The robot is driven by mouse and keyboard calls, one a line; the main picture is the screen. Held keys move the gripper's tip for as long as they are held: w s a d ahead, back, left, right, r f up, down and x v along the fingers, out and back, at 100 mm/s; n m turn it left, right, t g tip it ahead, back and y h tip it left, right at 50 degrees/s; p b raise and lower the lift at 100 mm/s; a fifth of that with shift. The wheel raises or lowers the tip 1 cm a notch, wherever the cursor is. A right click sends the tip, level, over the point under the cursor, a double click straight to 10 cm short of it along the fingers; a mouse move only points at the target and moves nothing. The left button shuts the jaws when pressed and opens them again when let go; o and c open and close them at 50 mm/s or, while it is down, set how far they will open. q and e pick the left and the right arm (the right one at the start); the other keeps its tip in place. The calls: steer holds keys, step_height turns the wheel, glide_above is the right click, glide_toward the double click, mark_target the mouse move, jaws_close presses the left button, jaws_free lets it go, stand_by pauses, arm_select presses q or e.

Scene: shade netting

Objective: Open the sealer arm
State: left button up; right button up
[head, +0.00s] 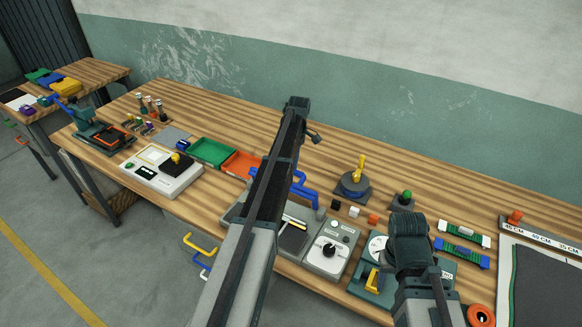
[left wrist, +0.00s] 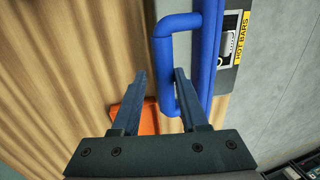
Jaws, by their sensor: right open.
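The grey sealer (head: 338,232) stands at the bench's front edge, partly hidden behind my left arm. Its arm carries a blue handle (head: 305,194), seen beside my left arm. In the left wrist view, the blue handle loop (left wrist: 162,65) is close up beside a "HOT BARS" label (left wrist: 238,38). My left gripper (left wrist: 160,75) is open, its fingers on either side of the handle's outer bar; I cannot tell whether they touch it. In the head view its fingers are hidden. My right gripper (head: 410,228) is open, above the bench's right part, away from the sealer.
Green (head: 211,151) and orange (head: 238,163) trays lie left of the sealer, near a white scale-like device (head: 160,182). A round base with a yellow lever (head: 358,170) stands behind. A teal dial device (head: 377,245) is beside my right gripper. A wall bounds the back.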

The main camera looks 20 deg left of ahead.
arm_select(q)
steer(key=shift+o, duration=0.3)
steer(key=shift+s, duration=0.15)
steer(key=shift+r, duration=0.15)
steer(key=p+v, duration=1.3)
steer(key=shift+r+p, duration=0.3)
steer(key=shift+r, duration=0.05)
steer(key=shift+f, duration=0.1)
